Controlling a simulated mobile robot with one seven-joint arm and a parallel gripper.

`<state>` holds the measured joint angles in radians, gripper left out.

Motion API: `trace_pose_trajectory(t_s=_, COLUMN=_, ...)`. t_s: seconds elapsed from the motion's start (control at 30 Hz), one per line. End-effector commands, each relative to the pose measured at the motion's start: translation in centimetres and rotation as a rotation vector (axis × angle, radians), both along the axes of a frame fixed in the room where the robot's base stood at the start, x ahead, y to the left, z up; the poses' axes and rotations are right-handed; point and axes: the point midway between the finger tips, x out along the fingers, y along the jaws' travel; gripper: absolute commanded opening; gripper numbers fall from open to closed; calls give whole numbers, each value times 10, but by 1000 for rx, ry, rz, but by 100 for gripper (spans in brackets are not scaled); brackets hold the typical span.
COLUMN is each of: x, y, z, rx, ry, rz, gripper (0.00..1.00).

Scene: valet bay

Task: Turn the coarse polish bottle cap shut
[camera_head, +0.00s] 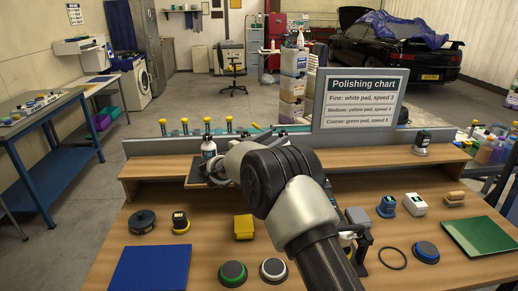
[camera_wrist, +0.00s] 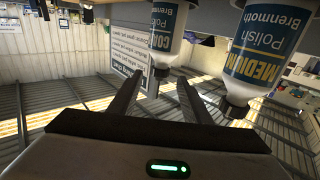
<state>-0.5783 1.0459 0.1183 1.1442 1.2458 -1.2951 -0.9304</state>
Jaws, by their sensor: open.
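The wrist view appears upside down.
A polishing chart (camera_head: 361,98) stands behind the shelf (camera_head: 390,156). Several yellow-topped items (camera_head: 207,124) line the back ledge. Polishing pads (camera_head: 233,273), a yellow block (camera_head: 243,227), a blue cloth (camera_head: 150,268) and a green cloth (camera_head: 480,236) lie on the bench.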

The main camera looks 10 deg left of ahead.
Motion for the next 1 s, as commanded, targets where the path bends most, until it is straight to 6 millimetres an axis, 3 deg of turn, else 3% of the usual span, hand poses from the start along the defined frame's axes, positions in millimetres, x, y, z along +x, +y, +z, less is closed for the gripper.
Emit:
trace_pose_trajectory(t_s=0.2, x=-43, y=25, z=0, rx=-1, ry=0, rz=2, gripper=44)
trace_pose_trajectory(t_s=0.43, x=-65, y=38, z=0, rx=0, ry=-1, rz=1, gripper=44)
trace_pose_trajectory(t_s=0.83, x=-68, y=39, z=2, rx=1, ry=-2, rz=2, gripper=44)
trace_pose_trajectory(t_s=0.93, x=-60, y=37, z=19, rx=22, ry=-12, rz=37, gripper=44)
trace_pose_trajectory(t_s=1.0, x=-49, y=34, z=48, rx=53, ry=-29, rz=102, gripper=44)
